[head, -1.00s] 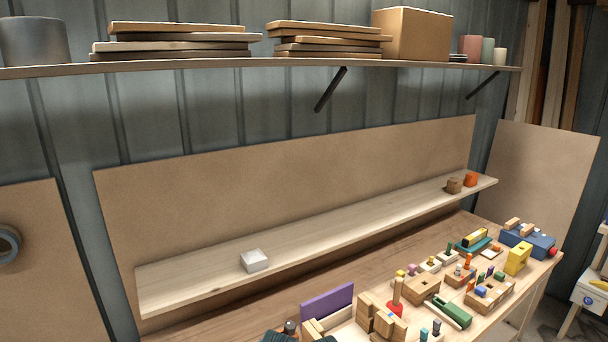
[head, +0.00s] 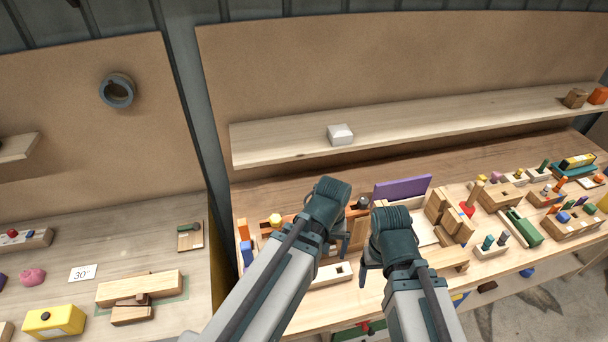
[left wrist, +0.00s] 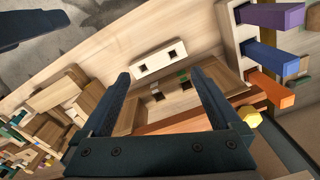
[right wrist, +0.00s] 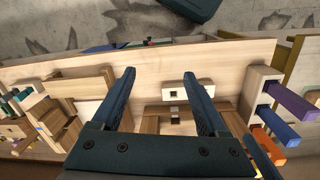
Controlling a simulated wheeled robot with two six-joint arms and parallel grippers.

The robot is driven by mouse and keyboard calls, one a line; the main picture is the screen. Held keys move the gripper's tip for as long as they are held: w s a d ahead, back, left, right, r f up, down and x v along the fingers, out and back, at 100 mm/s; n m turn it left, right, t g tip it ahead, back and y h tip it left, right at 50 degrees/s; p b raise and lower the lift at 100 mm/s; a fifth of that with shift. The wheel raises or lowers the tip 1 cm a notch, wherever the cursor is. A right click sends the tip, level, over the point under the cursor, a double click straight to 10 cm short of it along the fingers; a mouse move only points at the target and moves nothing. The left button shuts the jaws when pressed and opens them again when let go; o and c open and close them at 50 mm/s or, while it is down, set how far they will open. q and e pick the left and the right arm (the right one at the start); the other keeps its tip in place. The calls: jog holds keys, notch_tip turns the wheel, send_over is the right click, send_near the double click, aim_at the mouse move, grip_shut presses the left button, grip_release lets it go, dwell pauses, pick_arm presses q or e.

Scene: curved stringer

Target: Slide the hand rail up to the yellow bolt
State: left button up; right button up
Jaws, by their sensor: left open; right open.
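A yellow bolt (head: 275,220) stands at the left end of a reddish-brown wooden strip (head: 292,220) on the workbench. I cannot tell for sure that this strip is the hand rail. The bolt also shows in the left wrist view (left wrist: 249,116), right of the fingers, and the strip (left wrist: 170,123) runs behind them. My left gripper (head: 335,238) is open and empty over the bench, right of the bolt, and hides part of the strip. My right gripper (head: 385,270) is open and empty further right, below the purple board. Its two spread fingers show in the right wrist view (right wrist: 160,80).
A pale shelf (head: 440,122) with a white block (head: 340,134) runs behind the bench. A purple board (head: 402,187) and several wooden blocks crowd the right side. Orange and blue pegs (head: 246,253) stand left of the bolt. A second table (head: 60,255) lies to the left.

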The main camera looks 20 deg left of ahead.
pick_arm(q)
jog(key=w+a+r+n+t+h+p, duration=0.1)
jog(key=w+a+n, duration=0.4)
jog(key=n, duration=0.6)
jog(key=w+a+r+n+t+h+p, duration=0.1)
jog(key=w+a+r+n+h+p, duration=0.2)
jog(key=w+a+r+n, duration=0.3)
jog(key=a+n, duration=0.1)
jog(key=n, duration=0.4)
jog(key=shift+w+t, duration=0.25)
jog(key=shift+t, duration=0.15)
pick_arm(e)
jog(key=r, duration=0.1)
jog(key=d+r, duration=0.1)
jog(key=r, duration=0.1)
jog(key=w+d+r, duration=0.1)
jog(key=r, duration=0.1)
jog(key=shift+r, duration=0.1)
pick_arm(q)
jog(key=shift+d+f, duration=0.1)
jog(key=b+x, duration=1.1)
jog(key=x, duration=0.1)
jog(key=shift+f, duration=0.25)
jog(key=shift+w+d+f+b, duration=0.15)
jog(key=shift+f+b, duration=0.5)
jog(key=shift+b, duration=0.05)
pick_arm(e)
notch_tip(320, 180, down, 13)
jog(key=shift+r, duration=0.15)
